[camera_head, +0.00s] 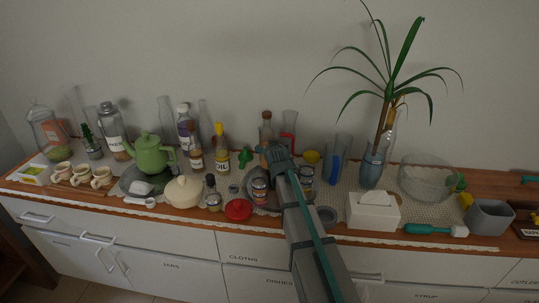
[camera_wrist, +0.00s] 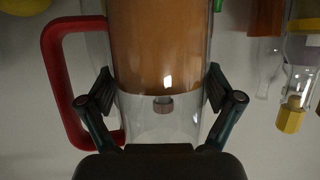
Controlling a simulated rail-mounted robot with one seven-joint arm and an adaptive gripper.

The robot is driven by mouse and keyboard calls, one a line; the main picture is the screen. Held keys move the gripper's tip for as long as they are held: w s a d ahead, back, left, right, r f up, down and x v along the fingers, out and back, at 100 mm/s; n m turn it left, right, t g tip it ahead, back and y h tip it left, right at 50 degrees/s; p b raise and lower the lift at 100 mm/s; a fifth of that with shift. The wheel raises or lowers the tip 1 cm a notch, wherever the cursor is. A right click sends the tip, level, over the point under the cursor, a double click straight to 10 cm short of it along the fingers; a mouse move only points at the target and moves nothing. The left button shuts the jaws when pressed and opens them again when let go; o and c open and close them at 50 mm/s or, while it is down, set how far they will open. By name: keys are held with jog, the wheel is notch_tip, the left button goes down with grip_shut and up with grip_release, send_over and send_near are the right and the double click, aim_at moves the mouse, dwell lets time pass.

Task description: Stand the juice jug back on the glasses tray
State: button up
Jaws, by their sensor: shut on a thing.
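The juice jug (camera_wrist: 155,45) is clear with a red handle (camera_wrist: 62,85) and orange-brown juice inside. It fills the middle of the wrist view, where things appear upside down. My gripper (camera_wrist: 160,88) is shut on it, with one finger on each side near the juice line; the handle lies outside the left finger. In the head view my gripper (camera_head: 276,152) is over the middle of the counter, toward the back. A clear vessel with red (camera_head: 289,125) shows just behind it and may be this jug. I cannot tell whether its base touches anything, nor identify the glasses tray.
The oil bottle (camera_head: 221,150) and a corked bottle (camera_head: 265,128) stand left of my gripper. Little counter is clear.

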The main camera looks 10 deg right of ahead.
jog(key=shift+w+a+f, duration=0.1)
jog(key=shift+w+f, duration=0.3)
jog(key=shift+w, duration=0.05)
jog(key=shift+w+f+p, duration=0.15)
jog(key=shift+f+p, duration=0.15)
jog(key=shift+f, duration=1.45)
jog(key=shift+f, duration=0.2)
jog(key=o, duration=1.5)
